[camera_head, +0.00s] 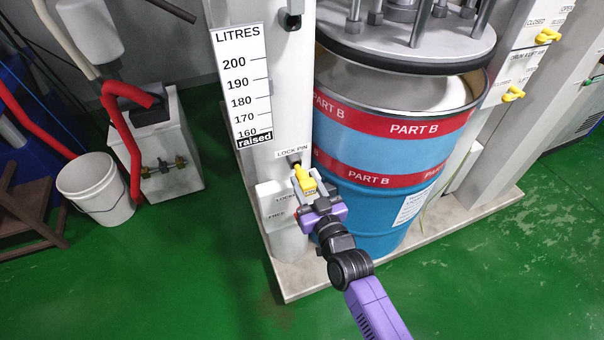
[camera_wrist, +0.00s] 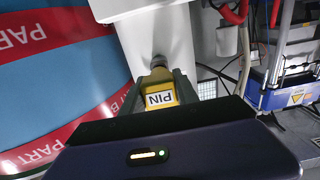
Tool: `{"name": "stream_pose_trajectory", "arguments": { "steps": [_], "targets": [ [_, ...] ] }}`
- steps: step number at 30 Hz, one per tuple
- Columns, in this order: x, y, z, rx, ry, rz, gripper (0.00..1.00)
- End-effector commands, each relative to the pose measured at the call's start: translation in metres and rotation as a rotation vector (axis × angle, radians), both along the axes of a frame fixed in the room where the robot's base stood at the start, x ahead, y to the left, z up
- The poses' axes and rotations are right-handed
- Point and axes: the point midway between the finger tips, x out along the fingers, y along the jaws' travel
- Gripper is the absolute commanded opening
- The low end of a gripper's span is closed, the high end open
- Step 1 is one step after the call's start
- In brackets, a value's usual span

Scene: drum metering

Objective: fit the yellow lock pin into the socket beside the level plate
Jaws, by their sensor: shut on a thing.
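The yellow lock pin (camera_head: 304,178) is held in my gripper (camera_head: 308,188), below the "LOCK PIN" label on the white column. In the wrist view my gripper (camera_wrist: 157,100) is shut on the pin (camera_wrist: 160,87), whose "PIN" label faces the camera. The pin's far end points at a dark round socket (camera_wrist: 158,62) on the column and is close to it. I cannot tell whether the tip is inside or just in front. The level plate (camera_head: 239,90), marked in litres with "raised" at its foot, is on the column above and left of the pin.
A blue drum (camera_head: 365,215) with red "PART B" bands stands close to the right of my gripper. A white block (camera_head: 272,205) marked "LOCKED" and "FREE" is beside the gripper on the left. A white bucket (camera_head: 95,190) stands far left. Green floor is clear in front.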

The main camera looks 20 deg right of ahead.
Motion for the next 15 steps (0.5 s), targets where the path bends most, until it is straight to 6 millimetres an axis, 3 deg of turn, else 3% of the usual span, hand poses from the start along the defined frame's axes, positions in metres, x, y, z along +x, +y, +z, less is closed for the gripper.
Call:
{"name": "stream_pose_trajectory", "arguments": {
  "steps": [15],
  "targets": [
    [-0.014, 0.000, 0.001, 0.000, 0.000, 0.000, 0.00]
  ]
}}
